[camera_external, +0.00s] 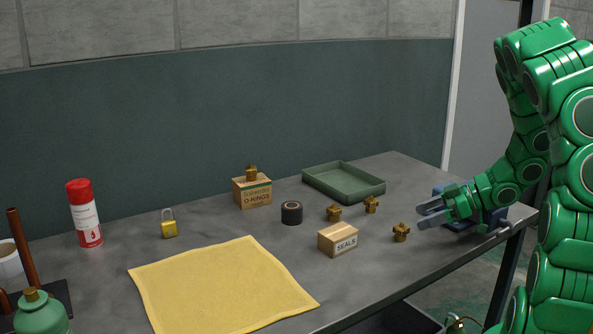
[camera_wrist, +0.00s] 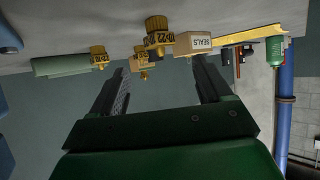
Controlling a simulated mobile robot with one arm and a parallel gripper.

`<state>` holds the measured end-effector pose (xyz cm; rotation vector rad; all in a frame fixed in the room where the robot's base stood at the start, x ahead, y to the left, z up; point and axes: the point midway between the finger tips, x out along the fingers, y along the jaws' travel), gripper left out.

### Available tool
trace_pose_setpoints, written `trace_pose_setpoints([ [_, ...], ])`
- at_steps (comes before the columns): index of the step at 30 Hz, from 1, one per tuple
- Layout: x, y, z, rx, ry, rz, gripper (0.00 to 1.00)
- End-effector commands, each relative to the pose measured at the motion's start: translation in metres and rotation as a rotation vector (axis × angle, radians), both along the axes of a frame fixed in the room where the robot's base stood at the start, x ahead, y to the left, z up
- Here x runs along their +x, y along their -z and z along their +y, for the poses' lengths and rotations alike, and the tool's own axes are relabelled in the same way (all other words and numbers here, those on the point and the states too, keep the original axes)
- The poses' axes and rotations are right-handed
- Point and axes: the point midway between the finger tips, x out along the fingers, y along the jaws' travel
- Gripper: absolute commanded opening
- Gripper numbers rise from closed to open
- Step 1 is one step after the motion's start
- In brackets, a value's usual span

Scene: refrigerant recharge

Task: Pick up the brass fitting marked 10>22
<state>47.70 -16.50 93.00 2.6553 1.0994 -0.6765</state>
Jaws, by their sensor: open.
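Several brass fittings stand on the grey bench. One (camera_external: 401,232) is nearest my gripper, two more (camera_external: 334,212) (camera_external: 371,204) stand behind it, and another (camera_external: 251,173) sits on the O-rings box. In the wrist view, which is upside down, the nearest fitting (camera_wrist: 158,30) bears a label ending in 22. A fitting farther left (camera_wrist: 99,58) has a similar label. The labels are too small to tell surely which reads 10>22. My gripper (camera_external: 428,214) is open and empty at the bench's right end, apart from the nearest fitting. It also shows in the wrist view (camera_wrist: 160,64).
The seals box (camera_external: 338,240), black tape roll (camera_external: 291,213), O-rings box (camera_external: 252,193) and green tray (camera_external: 343,180) stand around the fittings. A yellow cloth (camera_external: 222,287), padlock (camera_external: 169,228) and red-capped can (camera_external: 84,213) lie left. Bare bench surrounds the nearest fitting.

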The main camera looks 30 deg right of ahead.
Motion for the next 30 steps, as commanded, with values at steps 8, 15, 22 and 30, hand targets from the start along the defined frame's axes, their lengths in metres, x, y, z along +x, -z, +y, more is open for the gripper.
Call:
trace_pose_setpoints([
  [8,0.016,0.012,0.021,0.004,-0.003,0.001,0.78],
  [15,0.026,0.019,0.031,0.001,-0.002,0.001,0.78],
  [22,0.028,0.02,0.031,-0.001,0.0,-0.001,0.78],
  [30,0.028,0.02,0.031,-0.001,0.0,0.0,0.47],
])
